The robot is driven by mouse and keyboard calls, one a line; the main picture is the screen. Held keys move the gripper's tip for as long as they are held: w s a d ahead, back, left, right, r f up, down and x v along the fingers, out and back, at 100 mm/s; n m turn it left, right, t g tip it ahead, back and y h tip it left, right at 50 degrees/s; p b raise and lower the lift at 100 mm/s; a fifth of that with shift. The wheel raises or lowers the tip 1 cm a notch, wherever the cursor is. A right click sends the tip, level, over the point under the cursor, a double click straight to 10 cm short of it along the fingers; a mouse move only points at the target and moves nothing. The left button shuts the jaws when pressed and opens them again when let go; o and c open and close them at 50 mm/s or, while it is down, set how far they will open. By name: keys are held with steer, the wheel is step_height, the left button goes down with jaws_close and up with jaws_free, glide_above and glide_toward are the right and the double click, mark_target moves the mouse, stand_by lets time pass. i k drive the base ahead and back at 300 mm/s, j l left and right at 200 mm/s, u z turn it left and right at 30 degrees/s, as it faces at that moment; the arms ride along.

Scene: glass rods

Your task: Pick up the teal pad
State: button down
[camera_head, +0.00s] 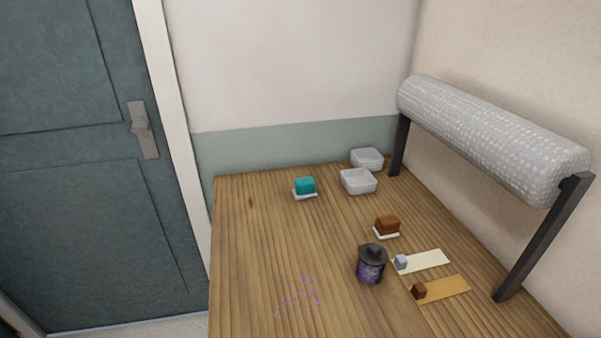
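The teal pad (305,185) is a small block resting on a white base (305,195) near the back left of the wooden table (250,255). Nothing covers it or touches it from above. My gripper is not in view.
Two clear trays (358,181) (367,158) stand at the back right. A brown pad (387,225), a dark-lidded jar (371,264) and two strips (425,261) (447,289) with small cubes lie at right. Purple specks (302,295) mark the front. A patterned roll (490,135) overhangs the right edge.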

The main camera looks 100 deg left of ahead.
mark_target(306, 187)
steer(key=k+l+u, duration=0.15)
steer(key=u, duration=1.1)
steer(key=i+u, duration=0.15)
steer(key=u, duration=0.3)
steer(key=i+u, duration=0.15)
steer(key=u, duration=0.35)
steer(key=i+l+u, duration=0.15)
steer(key=u, duration=0.3)
steer(key=i+l+u, duration=0.1)
steer(key=u, duration=0.35)
